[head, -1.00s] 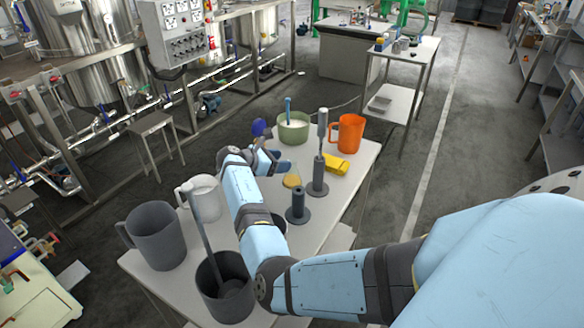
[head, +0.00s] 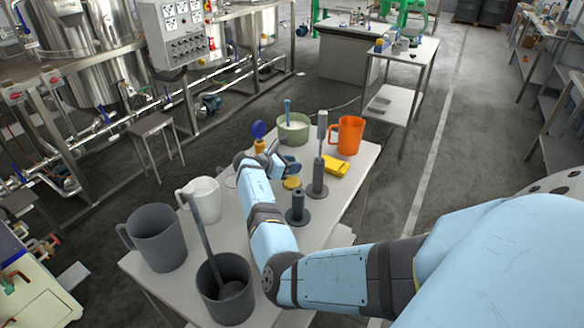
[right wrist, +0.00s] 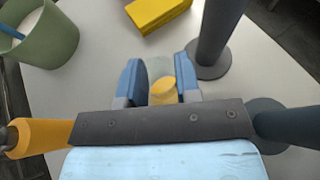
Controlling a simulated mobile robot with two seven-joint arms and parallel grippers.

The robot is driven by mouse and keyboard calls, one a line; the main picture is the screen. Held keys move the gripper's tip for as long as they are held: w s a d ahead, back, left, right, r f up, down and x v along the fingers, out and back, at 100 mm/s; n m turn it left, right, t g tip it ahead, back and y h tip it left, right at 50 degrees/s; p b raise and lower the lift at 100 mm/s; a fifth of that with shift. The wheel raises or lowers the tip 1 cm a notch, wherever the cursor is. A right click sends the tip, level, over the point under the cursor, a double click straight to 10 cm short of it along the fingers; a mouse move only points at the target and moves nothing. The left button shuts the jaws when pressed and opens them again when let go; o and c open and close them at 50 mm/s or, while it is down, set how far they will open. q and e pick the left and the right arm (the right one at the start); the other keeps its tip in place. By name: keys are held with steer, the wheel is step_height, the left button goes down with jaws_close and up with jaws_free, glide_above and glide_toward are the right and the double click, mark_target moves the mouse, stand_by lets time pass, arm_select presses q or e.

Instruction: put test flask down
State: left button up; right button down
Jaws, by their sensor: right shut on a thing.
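The test flask (head: 292,183), a small clear vessel with amber liquid, is at the middle of the white table (head: 239,220), left of the dark grey stands. My right gripper (head: 284,165) is shut on it. In the right wrist view the flask (right wrist: 161,88) sits between the two blue-grey fingers of my right gripper (right wrist: 158,85). The fingers hide part of the glass. I cannot tell whether its base touches the table. My left gripper is not in view.
Close by stand a tall dark stand (head: 317,178), a short one (head: 298,208), a yellow block (head: 336,165), a green bowl (head: 293,129) and an orange jug (head: 348,136). A white jug (head: 202,198), grey jug (head: 156,237) and dark bucket (head: 224,290) fill the near left.

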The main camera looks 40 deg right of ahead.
step_height(320, 180, up, 20)
stand_by(0.7)
